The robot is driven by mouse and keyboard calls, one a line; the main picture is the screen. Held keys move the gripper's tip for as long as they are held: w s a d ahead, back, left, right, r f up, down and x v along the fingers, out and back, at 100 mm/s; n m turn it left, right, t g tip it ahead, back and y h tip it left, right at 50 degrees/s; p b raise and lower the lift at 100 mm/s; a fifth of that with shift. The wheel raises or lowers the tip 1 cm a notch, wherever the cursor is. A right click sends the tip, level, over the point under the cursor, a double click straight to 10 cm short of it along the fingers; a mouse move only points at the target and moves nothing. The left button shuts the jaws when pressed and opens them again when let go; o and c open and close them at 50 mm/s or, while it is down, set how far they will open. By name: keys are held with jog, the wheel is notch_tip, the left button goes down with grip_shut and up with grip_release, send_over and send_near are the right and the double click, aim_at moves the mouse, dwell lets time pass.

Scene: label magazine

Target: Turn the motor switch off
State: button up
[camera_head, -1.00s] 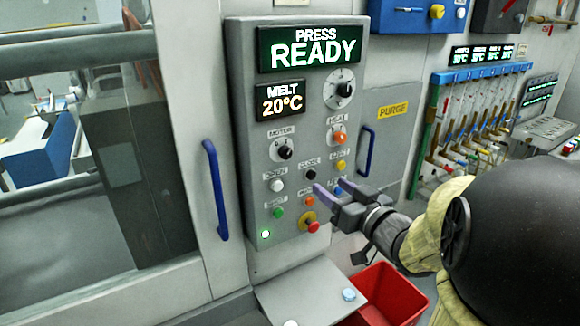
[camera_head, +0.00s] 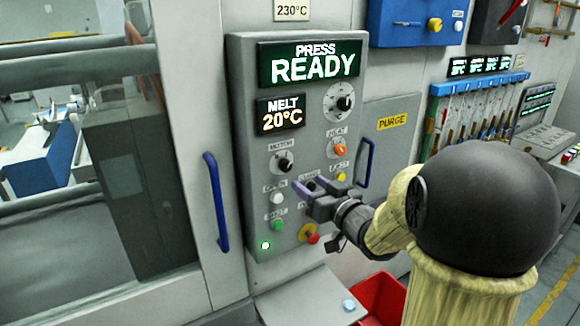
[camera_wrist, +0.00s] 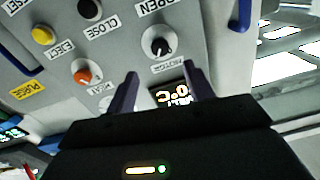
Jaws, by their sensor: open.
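The motor switch is a black rotary knob (camera_head: 285,164) under a MOTOR label on the grey press panel (camera_head: 248,220). A pale mark shows on its face. In the wrist view the knob (camera_wrist: 159,44) sits just beyond my fingertips, about centred between them. My gripper (camera_head: 309,184) is open and empty, in front of the panel, below and to the right of the knob in the head view. It also shows in the wrist view (camera_wrist: 161,80), with a finger at either side and no visible contact. My gripper partly covers the lower buttons.
The orange HEAT knob (camera_head: 340,150), white OPEN button (camera_head: 277,198), green button (camera_head: 277,225) and red emergency button (camera_head: 312,238) are close by. Blue handles (camera_head: 215,203) flank the panel. A shelf (camera_head: 310,298) juts out below, beside a red bin (camera_head: 385,300).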

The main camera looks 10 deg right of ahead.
aim_at(288, 167)
jog(key=p+x, duration=0.2)
jog(key=x, duration=0.7)
jog(key=shift+w+a, duration=0.1)
jog(key=shift+w, duration=0.1)
jog(key=shift+c, duration=0.2)
jog(key=c, duration=0.9)
